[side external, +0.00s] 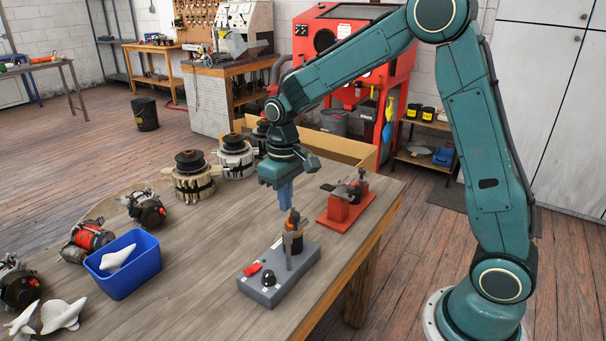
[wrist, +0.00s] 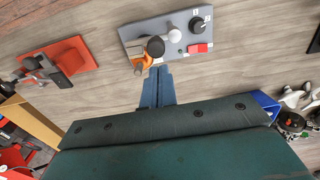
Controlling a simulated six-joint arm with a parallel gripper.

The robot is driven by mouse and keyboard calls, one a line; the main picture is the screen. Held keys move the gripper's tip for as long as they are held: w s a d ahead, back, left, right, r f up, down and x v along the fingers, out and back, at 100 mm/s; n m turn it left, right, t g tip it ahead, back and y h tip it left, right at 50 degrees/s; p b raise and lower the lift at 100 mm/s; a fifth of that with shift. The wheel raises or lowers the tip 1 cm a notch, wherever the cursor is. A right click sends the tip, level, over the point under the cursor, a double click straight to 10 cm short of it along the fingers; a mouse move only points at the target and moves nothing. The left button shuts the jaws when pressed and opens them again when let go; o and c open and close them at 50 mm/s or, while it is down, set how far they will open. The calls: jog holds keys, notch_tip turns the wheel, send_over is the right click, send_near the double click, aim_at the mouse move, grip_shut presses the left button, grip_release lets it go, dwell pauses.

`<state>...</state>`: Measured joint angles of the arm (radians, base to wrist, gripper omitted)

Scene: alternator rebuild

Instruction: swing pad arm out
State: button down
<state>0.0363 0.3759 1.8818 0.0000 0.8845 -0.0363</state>
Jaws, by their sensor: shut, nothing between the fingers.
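A grey box (side external: 278,272) stands near the table's front edge, with a black knob (side external: 268,277), a red switch (side external: 252,268) and an upright with an orange-and-black piece (side external: 292,238). In the wrist view the box (wrist: 180,52) shows a black round head (wrist: 155,46) beside an orange part (wrist: 144,60). I cannot tell for certain which piece is the pad arm. My gripper (side external: 285,207) points down, blue fingers together and empty, just above the upright. In the wrist view the fingertips (wrist: 158,70) are close by the orange part; contact is unclear.
A red fixture (side external: 338,212) with a dark clamp stands behind the box to the right. A blue bin (side external: 128,283) holding a white piece is at left, near several alternators. Stators stand along the back. Bare tabletop lies between bin and box.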

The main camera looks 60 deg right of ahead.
jog(key=shift+f, duration=0.6)
jog(key=shift+f, duration=0.4)
jog(key=shift+f, duration=0.55)
